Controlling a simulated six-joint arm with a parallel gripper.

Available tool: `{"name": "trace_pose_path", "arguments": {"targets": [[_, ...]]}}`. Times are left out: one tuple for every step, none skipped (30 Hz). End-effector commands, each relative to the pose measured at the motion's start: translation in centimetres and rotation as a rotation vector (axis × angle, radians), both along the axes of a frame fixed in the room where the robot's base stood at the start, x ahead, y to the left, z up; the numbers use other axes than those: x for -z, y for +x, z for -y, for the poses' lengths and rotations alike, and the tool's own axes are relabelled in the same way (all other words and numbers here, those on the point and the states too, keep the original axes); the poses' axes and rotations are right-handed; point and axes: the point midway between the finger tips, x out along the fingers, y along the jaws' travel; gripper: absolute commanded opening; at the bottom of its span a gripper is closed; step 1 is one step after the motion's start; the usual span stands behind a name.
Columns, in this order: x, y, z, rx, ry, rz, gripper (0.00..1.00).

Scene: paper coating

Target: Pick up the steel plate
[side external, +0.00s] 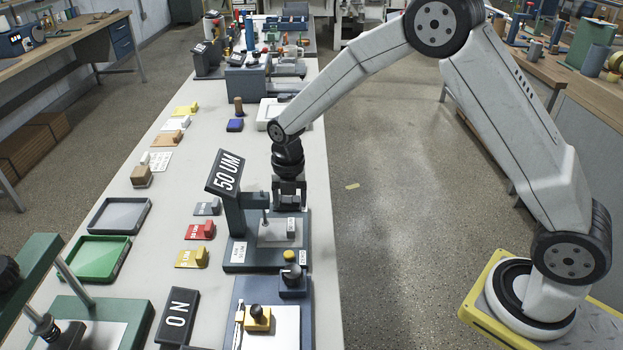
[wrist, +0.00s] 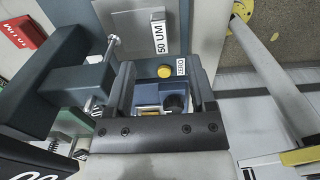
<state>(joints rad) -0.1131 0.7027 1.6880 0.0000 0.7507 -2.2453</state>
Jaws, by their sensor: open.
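A light grey plate (side external: 275,234), which looks like the steel plate, lies on the base of the thickness gauge (side external: 234,215), with a small upright block (side external: 291,227) at its right side. A grey-toned piece (side external: 206,208) lies left of the gauge; I cannot tell which of the two is meant. My gripper (side external: 290,203) is open and empty, pointing down above the back right of the gauge base. In the wrist view, my gripper (wrist: 164,85) frames a yellow button (wrist: 164,71) and a ZERO label (wrist: 181,68). A grey surface with a 50 UM label (wrist: 159,37) shows beyond.
The gauge display (side external: 225,173) reads 50 UM and stands left of my gripper. Red (side external: 199,230) and yellow (side external: 192,257) pieces lie to its left. A knobbed device (side external: 270,320) stands in front. A grey tray (side external: 119,215) and a green tray (side external: 99,258) are further left.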

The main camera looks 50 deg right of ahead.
Motion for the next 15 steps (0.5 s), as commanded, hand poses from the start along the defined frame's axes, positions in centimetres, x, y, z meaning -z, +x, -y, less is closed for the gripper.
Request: {"name": "trace_pose_path", "arguments": {"targets": [[0.5, 0.0, 0.0, 0.000, 0.000, -0.001, 0.71], [0.8, 0.0, 0.0, 0.001, 0.000, -0.003, 0.71], [1.1, -0.1, 0.0, 0.001, 0.000, -0.003, 0.71], [1.4, -0.1, 0.0, 0.001, 0.000, -0.003, 0.71], [1.5, 0.0, 0.0, 0.001, 0.000, -0.001, 0.71], [1.7, 0.0, 0.0, 0.001, -0.001, -0.001, 0.71], [1.8, 0.0, 0.0, 0.001, 0.000, 0.000, 0.71], [1.9, 0.0, 0.0, 0.001, 0.000, 0.000, 0.71], [2.0, 0.0, 0.0, 0.001, 0.000, 0.000, 0.71], [2.0, 0.0, 0.0, 0.002, 0.000, 0.000, 0.71], [1.9, 0.0, 0.0, 0.002, 0.000, 0.000, 0.71], [2.0, 0.0, 0.0, 0.002, 0.000, 0.000, 0.71], [2.0, 0.0, 0.0, 0.002, 0.000, 0.000, 0.71], [2.1, 0.0, 0.0, 0.002, -0.001, -0.001, 0.71], [2.3, -0.1, 0.0, 0.002, 0.000, -0.001, 0.71]]}}
